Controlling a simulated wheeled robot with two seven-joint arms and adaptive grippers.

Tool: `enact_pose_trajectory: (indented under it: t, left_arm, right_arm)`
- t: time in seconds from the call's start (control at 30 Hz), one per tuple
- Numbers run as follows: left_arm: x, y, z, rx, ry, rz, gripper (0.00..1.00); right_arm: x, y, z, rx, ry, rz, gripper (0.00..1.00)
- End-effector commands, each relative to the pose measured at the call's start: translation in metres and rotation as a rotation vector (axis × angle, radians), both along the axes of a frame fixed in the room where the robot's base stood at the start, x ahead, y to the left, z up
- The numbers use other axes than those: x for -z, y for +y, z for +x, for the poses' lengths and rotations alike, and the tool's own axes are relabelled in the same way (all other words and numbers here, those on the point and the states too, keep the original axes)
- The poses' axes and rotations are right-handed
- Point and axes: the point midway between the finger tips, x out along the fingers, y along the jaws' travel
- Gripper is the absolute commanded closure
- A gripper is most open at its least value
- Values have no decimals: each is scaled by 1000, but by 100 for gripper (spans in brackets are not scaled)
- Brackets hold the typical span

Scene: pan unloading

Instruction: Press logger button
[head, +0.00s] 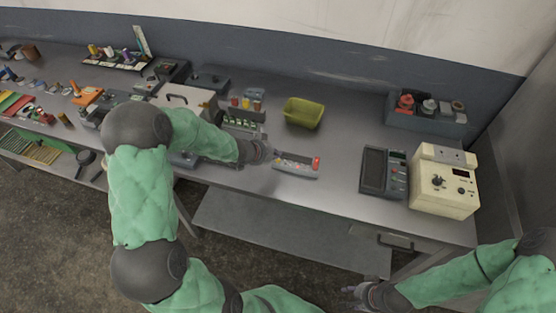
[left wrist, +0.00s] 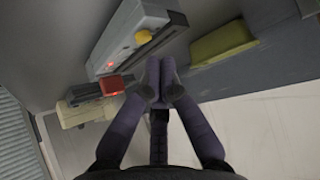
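A small grey panel device (head: 296,166), which I take to be the logger, lies on the workbench. It has several small buttons on top and a red part at its right end. In the left wrist view the device (left wrist: 130,45) shows a yellow button (left wrist: 143,37) and a lit red spot. My left gripper (head: 270,153) is just left of the device in the head view. In the left wrist view its fingers (left wrist: 160,78) are together and empty, close beside the device; contact cannot be told. My right gripper (head: 354,294) is low at the front, away from the bench; its fingers are unclear.
A yellow-green bin (head: 303,113) stands behind the device. A dark instrument (head: 384,172) and a cream box with knobs (head: 444,181) stand to the right. Bench between device and dark instrument is clear.

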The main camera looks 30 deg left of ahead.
Motion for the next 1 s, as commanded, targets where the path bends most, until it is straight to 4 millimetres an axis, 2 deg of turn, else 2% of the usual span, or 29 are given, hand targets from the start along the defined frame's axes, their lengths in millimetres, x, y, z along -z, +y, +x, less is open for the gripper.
enact_pose_trajectory:
  t: [0.53, 1.0]
  left_arm:
    - [0, 0, 0, 0, 0, 0, 100]
    - [9, 0, 0, 0, 0, 0, 100]
  right_arm:
    - [0, 0, 0, 0, 0, 0, 60]
    - [4, 0, 0, 0, 0, 0, 60]
